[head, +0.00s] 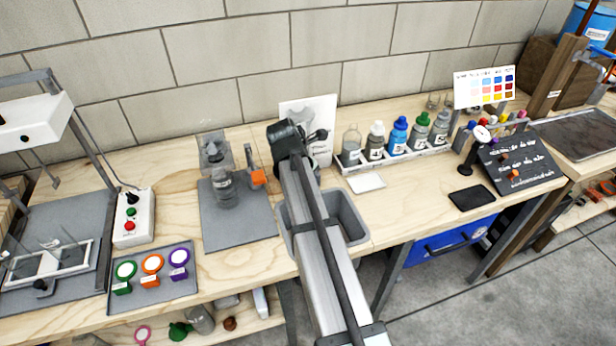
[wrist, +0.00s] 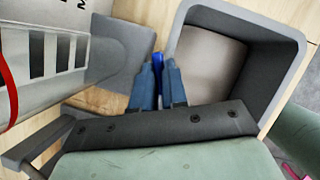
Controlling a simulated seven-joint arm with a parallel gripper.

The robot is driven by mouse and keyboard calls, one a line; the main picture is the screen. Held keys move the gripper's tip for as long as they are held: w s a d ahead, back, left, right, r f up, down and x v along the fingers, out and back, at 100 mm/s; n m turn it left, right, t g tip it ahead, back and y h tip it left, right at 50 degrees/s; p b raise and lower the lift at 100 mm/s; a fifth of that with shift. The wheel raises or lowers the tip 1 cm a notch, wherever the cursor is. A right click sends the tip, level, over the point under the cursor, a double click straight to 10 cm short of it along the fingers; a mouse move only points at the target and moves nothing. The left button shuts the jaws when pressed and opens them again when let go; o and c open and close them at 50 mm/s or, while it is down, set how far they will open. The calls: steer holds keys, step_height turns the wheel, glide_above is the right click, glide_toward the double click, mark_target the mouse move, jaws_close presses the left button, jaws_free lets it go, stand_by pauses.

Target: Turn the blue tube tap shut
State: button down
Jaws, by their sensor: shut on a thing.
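In the wrist view my gripper (wrist: 158,72) has its two dark blue fingers shut on a bright blue piece, which I take to be the blue tube tap (wrist: 157,62). Only a narrow strip of the tap shows between the fingers, so its turn angle cannot be told. In the head view my arm crosses the middle of the bench and hides the tap and the fingers. In the wrist view a clear vessel with black scale marks and a red line (wrist: 45,60) is close at the left.
A grey bin (wrist: 292,40) is right beside my gripper; it also shows under my arm in the head view (head: 360,228). A grey mat (head: 240,222) with a jar and an orange part lies left. Several bottles stand in a white rack (head: 348,167) at right.

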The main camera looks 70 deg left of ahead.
steer(key=shift+m, duration=0.4)
steer(key=c, duration=1.4)
jaws_free()
steer(key=shift+c, duration=0.2)
steer(key=v, duration=1.3)
steer(key=shift+s+a+r, duration=0.15)
steer(key=shift+s+r, duration=0.05)
steer(key=shift+r, duration=0.2)
steer(key=shift+o, duration=0.4)
